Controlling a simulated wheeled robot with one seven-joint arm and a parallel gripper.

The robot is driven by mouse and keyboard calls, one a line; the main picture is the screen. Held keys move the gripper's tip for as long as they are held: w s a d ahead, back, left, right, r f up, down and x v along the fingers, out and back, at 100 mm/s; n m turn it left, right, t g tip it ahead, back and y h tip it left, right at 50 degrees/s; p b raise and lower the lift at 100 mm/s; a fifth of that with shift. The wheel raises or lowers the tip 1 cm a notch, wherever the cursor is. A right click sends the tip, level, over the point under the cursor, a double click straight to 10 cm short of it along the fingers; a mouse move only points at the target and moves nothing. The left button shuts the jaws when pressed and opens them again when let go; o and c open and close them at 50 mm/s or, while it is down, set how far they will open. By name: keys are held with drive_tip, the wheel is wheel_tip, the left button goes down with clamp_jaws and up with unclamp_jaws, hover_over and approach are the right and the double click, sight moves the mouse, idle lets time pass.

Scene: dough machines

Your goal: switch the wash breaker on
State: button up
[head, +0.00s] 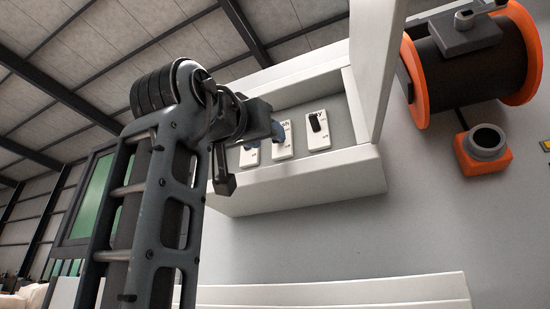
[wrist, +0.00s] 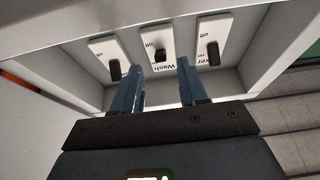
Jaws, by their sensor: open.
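The wash breaker (wrist: 158,40) is the middle of three white plates in the wrist view, which shows the labels upside down. Its dark lever (wrist: 160,55) looks shorter than the levers on either side; I cannot tell its position surely. In the head view the wash breaker (head: 284,147) is partly hidden by my gripper (head: 264,138). My gripper (wrist: 160,66) is open, its two bluish fingers apart, one on each side of the wash label and lever in the picture. Nothing is between the fingers except the view of the plate; contact cannot be told.
The breakers sit in a white box (head: 300,187) with its lid (head: 373,65) open on the right. A neighbouring breaker (head: 319,135) is right of wash; another (wrist: 210,45) lies on its other side. An orange and black drum (head: 465,70) is further right.

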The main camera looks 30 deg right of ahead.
drive_tip(key=p+x, duration=0.1)
drive_tip(key=x, duration=0.3)
drive_tip(key=shift+w+d+r, duration=0.2)
clamp_jaws()
